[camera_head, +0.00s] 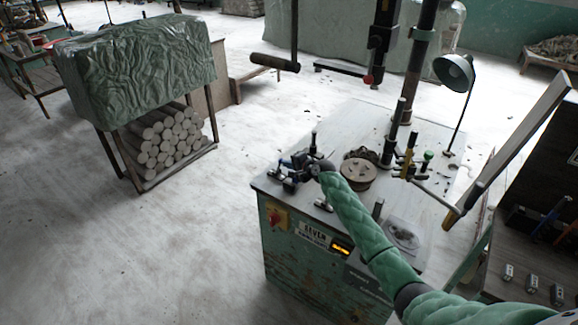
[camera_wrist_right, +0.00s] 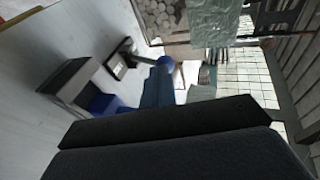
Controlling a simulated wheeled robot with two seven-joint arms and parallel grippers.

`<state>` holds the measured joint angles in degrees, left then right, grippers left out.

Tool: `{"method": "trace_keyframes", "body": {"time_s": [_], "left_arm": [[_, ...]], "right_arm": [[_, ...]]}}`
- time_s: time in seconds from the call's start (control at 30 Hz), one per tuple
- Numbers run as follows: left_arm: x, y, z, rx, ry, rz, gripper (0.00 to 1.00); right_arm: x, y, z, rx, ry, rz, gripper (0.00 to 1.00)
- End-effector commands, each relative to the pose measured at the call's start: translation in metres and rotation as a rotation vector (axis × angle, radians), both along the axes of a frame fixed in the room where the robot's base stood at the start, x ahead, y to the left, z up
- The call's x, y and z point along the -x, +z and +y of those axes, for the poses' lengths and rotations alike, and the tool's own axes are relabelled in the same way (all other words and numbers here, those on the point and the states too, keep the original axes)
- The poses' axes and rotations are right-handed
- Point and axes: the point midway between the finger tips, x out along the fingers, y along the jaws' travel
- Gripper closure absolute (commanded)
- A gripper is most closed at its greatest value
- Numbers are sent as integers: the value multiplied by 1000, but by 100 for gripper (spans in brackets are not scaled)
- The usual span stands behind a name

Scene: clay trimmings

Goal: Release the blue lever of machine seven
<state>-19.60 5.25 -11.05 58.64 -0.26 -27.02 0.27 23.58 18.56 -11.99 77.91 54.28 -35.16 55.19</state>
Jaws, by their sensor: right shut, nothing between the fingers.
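Machine seven (camera_head: 300,262) is a worn green cabinet with a grey top and a label reading "SEVEN". My right arm, in a green padded sleeve, reaches across its top from the lower right. My right gripper (camera_head: 311,170) is shut and empty at the top's far left corner, beside small dark and blue fittings. The blue lever (camera_wrist_right: 157,86) shows in the right wrist view beyond the dark fingers (camera_wrist_right: 170,135), which hide part of it. In the head view the gripper and fittings overlap, so I cannot tell whether they touch. My left gripper is out of view.
A round brown disc (camera_head: 359,170) lies on the top near a dark upright post (camera_head: 400,120) with a yellow-handled lever. A desk lamp (camera_head: 455,75) stands behind. A covered rack (camera_head: 140,70) of clay rolls stands at left; the floor between is clear.

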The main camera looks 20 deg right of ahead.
Motion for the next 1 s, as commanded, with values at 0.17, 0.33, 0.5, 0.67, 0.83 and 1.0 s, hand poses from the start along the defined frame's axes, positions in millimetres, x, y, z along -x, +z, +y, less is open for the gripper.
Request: {"method": "trace_keyframes", "body": {"time_s": [0.17,0.33,0.5,0.67,0.83,1.0], "left_arm": [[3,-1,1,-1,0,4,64],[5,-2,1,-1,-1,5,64],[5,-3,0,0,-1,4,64],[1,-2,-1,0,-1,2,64],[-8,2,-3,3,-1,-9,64],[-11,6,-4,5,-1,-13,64]], "right_arm": [[-3,4,2,0,0,-1,100],[-9,9,8,-2,0,0,100],[-20,16,16,-2,1,-1,100],[-29,19,24,-2,0,0,100],[-39,21,31,-2,0,0,100],[-38,22,30,-1,0,0,100]]}}
